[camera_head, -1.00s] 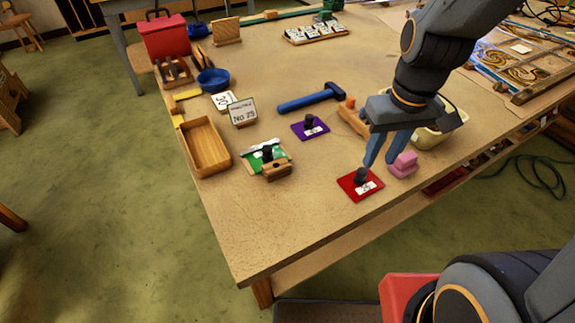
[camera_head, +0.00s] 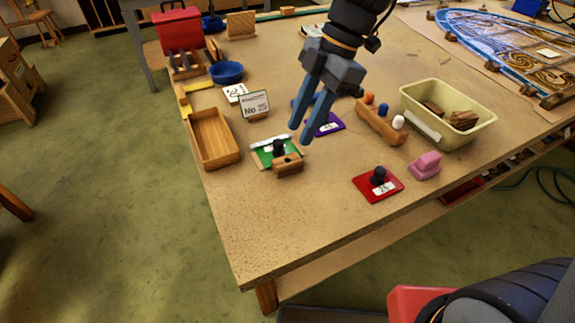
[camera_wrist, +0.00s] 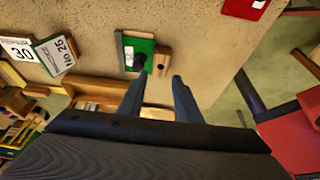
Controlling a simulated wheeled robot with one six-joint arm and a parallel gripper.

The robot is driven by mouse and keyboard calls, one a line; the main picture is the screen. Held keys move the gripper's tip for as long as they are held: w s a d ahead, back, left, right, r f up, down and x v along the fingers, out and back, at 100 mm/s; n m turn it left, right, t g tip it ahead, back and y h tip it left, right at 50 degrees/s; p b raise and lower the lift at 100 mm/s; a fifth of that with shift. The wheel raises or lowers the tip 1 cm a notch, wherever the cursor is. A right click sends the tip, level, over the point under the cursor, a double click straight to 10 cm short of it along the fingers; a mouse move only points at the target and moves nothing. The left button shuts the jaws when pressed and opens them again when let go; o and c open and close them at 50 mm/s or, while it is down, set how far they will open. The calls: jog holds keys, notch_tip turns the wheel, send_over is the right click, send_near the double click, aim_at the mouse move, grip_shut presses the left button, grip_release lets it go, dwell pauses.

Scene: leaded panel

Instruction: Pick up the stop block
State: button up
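A small wooden block with a dark hole (camera_head: 288,166), which I take to be the stop block, sits on the table against the near edge of a green piece (camera_head: 262,157) with a black knob (camera_head: 278,147). The block also shows in the wrist view (camera_wrist: 162,63), just beyond my fingertips. My gripper (camera_head: 300,134) hangs above the table near the block, apart from it. In the wrist view the fingers of my gripper (camera_wrist: 158,80) are spread with nothing between them.
A red card with a black knob (camera_head: 364,184) and a pink block (camera_head: 426,166) lie to the right. An empty wooden tray (camera_head: 232,152) stands left, near the table edge. A cream bin (camera_head: 485,105) holds wooden pieces. The front left tabletop is clear.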

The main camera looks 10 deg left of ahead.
aim_at(291, 159)
jog(key=shift+x, duration=1.25)
jog(key=shift+p+x, duration=1.15)
jog(key=shift+x, duration=1.5)
jog(key=shift+d, duration=0.1)
jog(key=c, duration=0.7)
